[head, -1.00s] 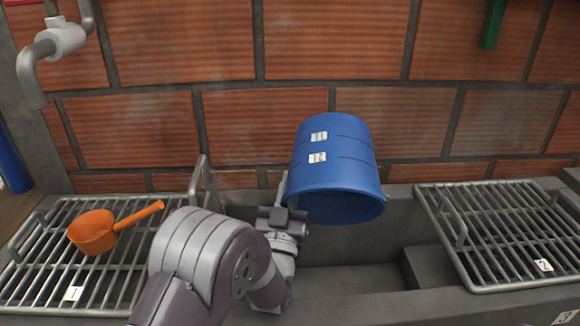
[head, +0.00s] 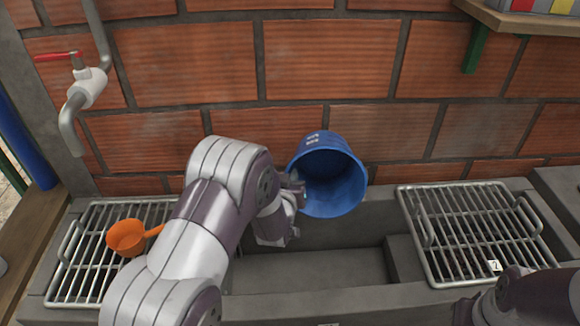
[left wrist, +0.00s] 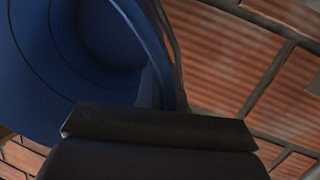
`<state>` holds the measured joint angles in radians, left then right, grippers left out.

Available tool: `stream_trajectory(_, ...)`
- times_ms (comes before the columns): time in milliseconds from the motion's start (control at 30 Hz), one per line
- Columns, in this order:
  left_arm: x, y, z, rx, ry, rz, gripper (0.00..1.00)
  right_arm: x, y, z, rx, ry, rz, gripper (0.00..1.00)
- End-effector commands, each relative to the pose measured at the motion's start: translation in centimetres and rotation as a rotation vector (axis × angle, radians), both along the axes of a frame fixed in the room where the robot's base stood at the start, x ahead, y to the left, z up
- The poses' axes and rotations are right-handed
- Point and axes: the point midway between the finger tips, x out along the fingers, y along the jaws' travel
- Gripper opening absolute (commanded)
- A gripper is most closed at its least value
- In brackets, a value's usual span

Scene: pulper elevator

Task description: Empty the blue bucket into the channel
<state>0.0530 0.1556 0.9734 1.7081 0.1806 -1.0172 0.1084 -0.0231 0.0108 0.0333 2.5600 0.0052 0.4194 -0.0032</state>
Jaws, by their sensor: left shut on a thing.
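The blue bucket (head: 327,174) hangs in the air above the back of the grey channel (head: 310,270), near the brick wall. It is tipped on its side with its open mouth towards me, and the part of its inside that shows looks empty. My left gripper (head: 292,188) is shut on the bucket at the left side of its rim. In the left wrist view the bucket (left wrist: 60,60) fills the upper left, beyond my dark gripper (left wrist: 160,130); the fingertips are hidden there. The channel's visible floor is bare grey. My right gripper is not in view.
A metal grate (head: 85,240) with an orange scoop (head: 126,237) lies left of the channel. Another grate (head: 470,230) lies on the right. A tap (head: 88,88) is at the upper left. A shelf (head: 530,22) juts out at the upper right.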

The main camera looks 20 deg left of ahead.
Motion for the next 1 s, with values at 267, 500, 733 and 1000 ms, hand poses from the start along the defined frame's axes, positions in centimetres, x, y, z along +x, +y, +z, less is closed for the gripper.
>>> stream_trajectory(267,1.2,0.4,2.7,-0.072,0.217,0.000,0.00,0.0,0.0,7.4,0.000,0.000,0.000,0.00)
stream_trajectory(500,2.0,0.7,3.5,-0.149,0.451,0.001,0.00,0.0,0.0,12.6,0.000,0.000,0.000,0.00)
stream_trajectory(733,2.5,1.0,1.3,-0.254,0.766,0.006,0.00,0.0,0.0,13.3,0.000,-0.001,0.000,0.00)
stream_trajectory(1000,1.3,0.4,-1.4,-0.375,1.134,0.000,0.00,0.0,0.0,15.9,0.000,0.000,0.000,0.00)
